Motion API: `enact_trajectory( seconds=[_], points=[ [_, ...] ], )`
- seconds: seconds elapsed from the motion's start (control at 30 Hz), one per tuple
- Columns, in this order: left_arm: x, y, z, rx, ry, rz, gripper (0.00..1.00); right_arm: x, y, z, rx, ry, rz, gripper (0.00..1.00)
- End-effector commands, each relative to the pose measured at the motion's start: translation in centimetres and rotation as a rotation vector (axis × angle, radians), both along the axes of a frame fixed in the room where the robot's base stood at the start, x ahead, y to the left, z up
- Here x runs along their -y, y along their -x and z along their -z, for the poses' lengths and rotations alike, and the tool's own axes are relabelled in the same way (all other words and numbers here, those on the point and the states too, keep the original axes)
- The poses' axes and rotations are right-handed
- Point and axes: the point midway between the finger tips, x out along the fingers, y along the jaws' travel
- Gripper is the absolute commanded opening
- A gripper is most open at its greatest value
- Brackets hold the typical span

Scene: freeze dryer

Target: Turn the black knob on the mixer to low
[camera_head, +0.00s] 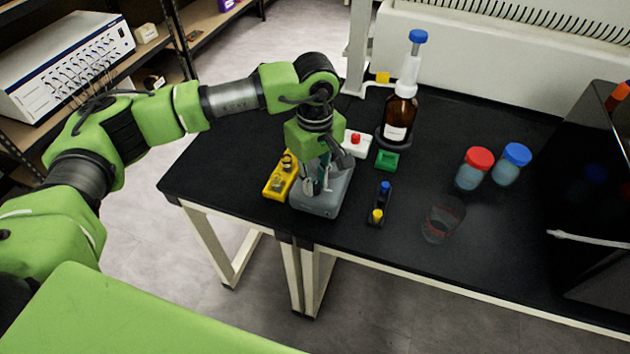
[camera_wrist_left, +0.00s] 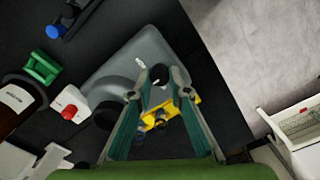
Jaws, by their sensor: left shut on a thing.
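The mixer (camera_head: 322,203) is a grey device near the table's front left edge; its grey body also shows in the left wrist view (camera_wrist_left: 150,48). The black knob (camera_wrist_left: 159,74) sits on the mixer, between my left fingertips in that view. My left gripper (camera_head: 318,187) points down over the mixer and is shut on the knob; in the left wrist view its two fingers (camera_wrist_left: 160,92) flank the knob. In the head view the gripper hides the knob, and any low marking cannot be read. My right gripper is in neither view.
Behind are a white box with a red button (camera_head: 356,143), a green rack (camera_head: 387,161) and an amber bottle (camera_head: 399,115). A small black holder (camera_head: 379,205) and a glass beaker (camera_head: 441,221) stand right.

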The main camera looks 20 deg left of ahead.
Motion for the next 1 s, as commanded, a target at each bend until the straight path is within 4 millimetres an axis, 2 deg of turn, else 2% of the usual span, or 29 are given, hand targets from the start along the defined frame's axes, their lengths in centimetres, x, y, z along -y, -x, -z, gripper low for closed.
enact_trajectory(
  seconds=[0.23,0.27,0.3,0.33,0.73,0.87,1.0],
  points=[
    [0.0,-0.1,-0.2,0.002,0.003,-0.001,0.00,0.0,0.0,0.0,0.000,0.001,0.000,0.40],
    [0.0,-0.1,-0.2,0.002,0.003,-0.001,0.23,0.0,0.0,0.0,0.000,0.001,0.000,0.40],
    [0.0,-0.1,-0.2,0.002,0.003,-0.002,0.33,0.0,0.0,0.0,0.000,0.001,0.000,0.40],
    [0.0,-0.1,-0.2,0.002,0.003,-0.002,0.34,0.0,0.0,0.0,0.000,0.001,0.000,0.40],
    [0.0,-0.1,-0.6,0.002,0.001,-0.002,0.34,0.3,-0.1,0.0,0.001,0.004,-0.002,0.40],
    [0.0,-0.1,-2.4,0.005,0.002,-0.002,0.34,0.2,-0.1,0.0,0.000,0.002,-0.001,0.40],
    [0.0,-0.2,-5.5,0.007,0.002,-0.002,0.34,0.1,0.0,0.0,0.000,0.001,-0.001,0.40]
  ],
)
